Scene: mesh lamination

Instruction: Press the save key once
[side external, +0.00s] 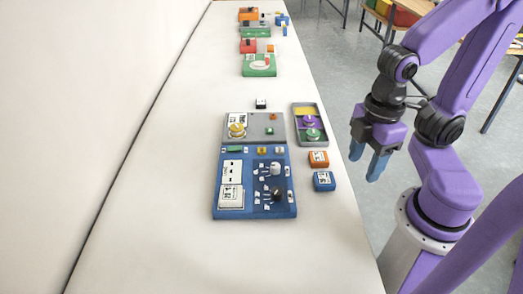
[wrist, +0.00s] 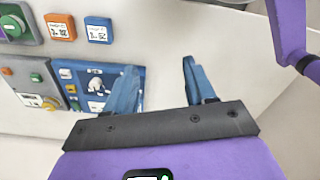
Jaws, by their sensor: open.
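A blue panel (side external: 218,206) with white keys, knobs and labels lies on the long white table. It joins a grey panel (side external: 257,121) at its far end. A large white key (side external: 231,195) sits at the blue panel's near left, with a white labelled plate (side external: 232,170) behind it. The markings are too small to tell which key is save. My gripper (side external: 366,165) is open and empty, right of the table edge and apart from the panel. In the wrist view my gripper (wrist: 159,66) partly covers the blue panel (wrist: 66,73).
An orange block (side external: 319,159) and a blue block (side external: 324,181) stand right of the panel, between it and my gripper. A grey tray (side external: 309,110) with round coloured parts is behind them. A small black block (side external: 261,104) stands farther back. The table's near end is clear.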

